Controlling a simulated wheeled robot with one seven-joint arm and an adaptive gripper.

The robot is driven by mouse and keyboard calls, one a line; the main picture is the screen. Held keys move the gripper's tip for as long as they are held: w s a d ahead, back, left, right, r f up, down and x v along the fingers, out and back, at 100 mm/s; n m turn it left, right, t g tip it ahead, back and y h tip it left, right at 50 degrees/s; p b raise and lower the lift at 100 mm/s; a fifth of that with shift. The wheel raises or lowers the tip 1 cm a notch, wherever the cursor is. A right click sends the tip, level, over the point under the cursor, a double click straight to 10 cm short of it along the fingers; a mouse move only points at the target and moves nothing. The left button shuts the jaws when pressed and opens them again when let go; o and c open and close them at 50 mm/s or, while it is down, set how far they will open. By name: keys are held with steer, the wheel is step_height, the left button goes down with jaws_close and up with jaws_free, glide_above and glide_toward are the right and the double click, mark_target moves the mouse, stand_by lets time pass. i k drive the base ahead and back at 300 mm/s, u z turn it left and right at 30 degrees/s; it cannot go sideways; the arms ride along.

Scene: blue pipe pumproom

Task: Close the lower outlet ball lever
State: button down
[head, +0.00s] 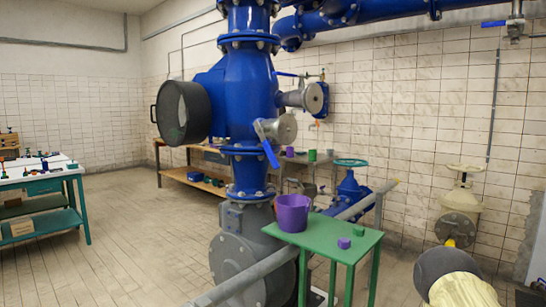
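The lower outlet (281,129) is a short grey stub with a round flanged end on the right side of the big blue vertical pipe (250,85). Its blue ball lever (270,153) hangs down and slightly to the right across the front of the stub. An upper outlet (303,98) sits above it, with a blue lever (287,74) lying nearly level.
A green table (345,238) stands below the outlets, bearing a purple bucket (292,213) and a small purple block (344,243). A grey rail (240,284) slants past it. A cream valve (461,205) stands right. Floor at left is clear up to a teal workbench (40,178).

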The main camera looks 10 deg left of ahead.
mark_target(265, 142)
steer(key=u, duration=0.7)
steer(key=i, duration=1.15)
steer(key=z, duration=0.45)
steer(key=i, duration=0.65)
steer(key=z, duration=0.6)
